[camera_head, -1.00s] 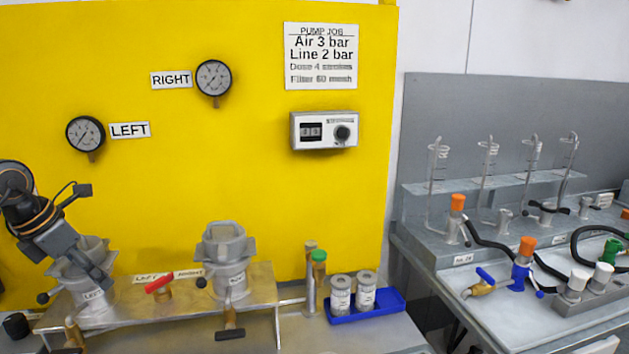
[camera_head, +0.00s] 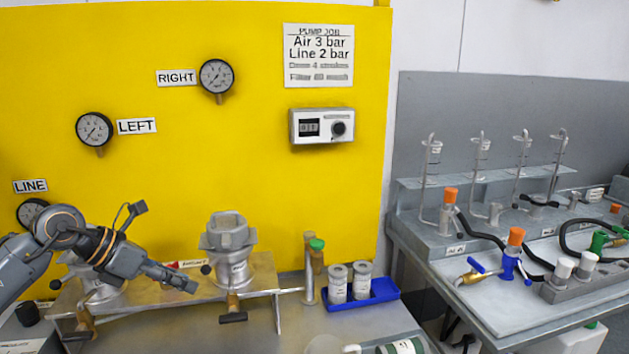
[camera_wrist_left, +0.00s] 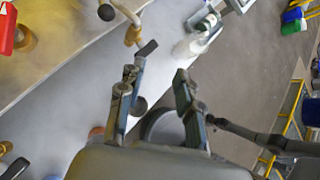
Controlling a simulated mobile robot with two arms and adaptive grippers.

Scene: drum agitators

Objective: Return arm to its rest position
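My left gripper (camera_head: 180,283) comes in from the left in the head view, in front of the metal bench with the two agitator units. Its fingers point right and slightly down. In the left wrist view my left gripper (camera_wrist_left: 155,95) has its two fingers apart with nothing between them, over the grey surface. The left agitator unit (camera_head: 93,288) is partly hidden behind my left arm. The right agitator unit (camera_head: 230,255) stands upright to the right, apart from the gripper. My right gripper does not show.
A blue tray (camera_head: 385,292) with two grey canisters stands right of the bench, beside a green-capped post (camera_head: 317,252). A red-handled valve (camera_head: 172,265) sits partly behind my left arm. Below, a green bottle (camera_head: 402,346) is cut off. The side table (camera_head: 500,315) carries more valves.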

